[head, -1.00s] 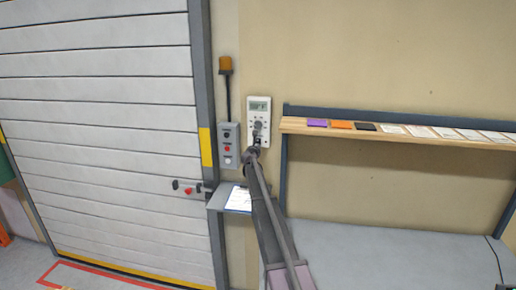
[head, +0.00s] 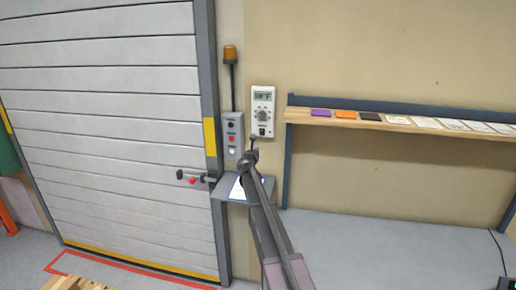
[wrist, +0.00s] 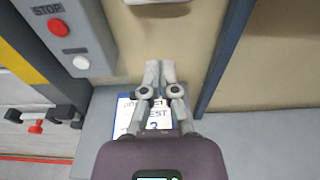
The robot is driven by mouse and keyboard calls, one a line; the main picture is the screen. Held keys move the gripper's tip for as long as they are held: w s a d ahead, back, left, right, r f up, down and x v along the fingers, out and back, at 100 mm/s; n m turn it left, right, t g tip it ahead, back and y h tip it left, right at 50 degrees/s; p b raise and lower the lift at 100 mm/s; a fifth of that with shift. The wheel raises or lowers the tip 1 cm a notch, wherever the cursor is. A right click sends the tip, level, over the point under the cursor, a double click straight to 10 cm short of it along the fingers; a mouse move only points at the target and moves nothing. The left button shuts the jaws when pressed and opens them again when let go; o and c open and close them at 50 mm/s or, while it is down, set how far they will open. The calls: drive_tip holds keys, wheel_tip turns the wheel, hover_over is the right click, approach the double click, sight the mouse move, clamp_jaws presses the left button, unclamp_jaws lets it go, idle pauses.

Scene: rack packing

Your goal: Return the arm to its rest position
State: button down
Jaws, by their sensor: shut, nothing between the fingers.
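My gripper (wrist: 159,74) is shut and empty in the wrist view, its two fingertips together in front of the beige wall. In the head view my gripper (head: 253,140) is small, just below the white wall panel (head: 263,111) with a display and a dial. It is apart from the panel as far as I can tell. My arm reaches up from the bottom middle of the head view.
A grey button box (head: 232,135) with a red stop button (wrist: 58,27) is left of my gripper, under an orange beacon (head: 230,54). A roller door (head: 110,120) fills the left. A wooden shelf (head: 400,123) with cards hangs above a grey bench (head: 380,250) at right.

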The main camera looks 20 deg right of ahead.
drive_tip(key=shift+s+a, duration=0.35)
drive_tip(key=shift+s, duration=0.15)
drive_tip(key=s+a+f+m+g+y+b, duration=0.1)
drive_tip(key=s+a+f+m+g, duration=0.2)
drive_tip(key=s+f+m, duration=0.4)
drive_tip(key=s+a+f+m+g+y+b, duration=0.1)
drive_tip(key=s+a+f+m+g, duration=0.15)
drive_tip(key=s+m, duration=0.45)
drive_tip(key=s+a+f+m+g+y+b, duration=0.15)
drive_tip(key=s+a+f+m, duration=0.3)
drive_tip(key=s, duration=0.55)
drive_tip(key=s+a+f+m+g+y, duration=0.2)
drive_tip(key=s+a+m, duration=0.1)
drive_tip(key=s, duration=0.4)
drive_tip(key=s+a+f+m+g+y+b, duration=0.1)
drive_tip(key=s+a+f+m+g, duration=0.1)
drive_tip(key=s+a, duration=0.4)
drive_tip(key=s+a+f+m+g+y+b, duration=0.1)
drive_tip(key=s+a+f+m, duration=0.3)
drive_tip(key=s, duration=0.6)
drive_tip(key=shift+s+a+m+g+y, duration=0.15)
drive_tip(key=shift+a+m+g+y, duration=0.35)
drive_tip(key=shift+m+g+y, duration=0.4)
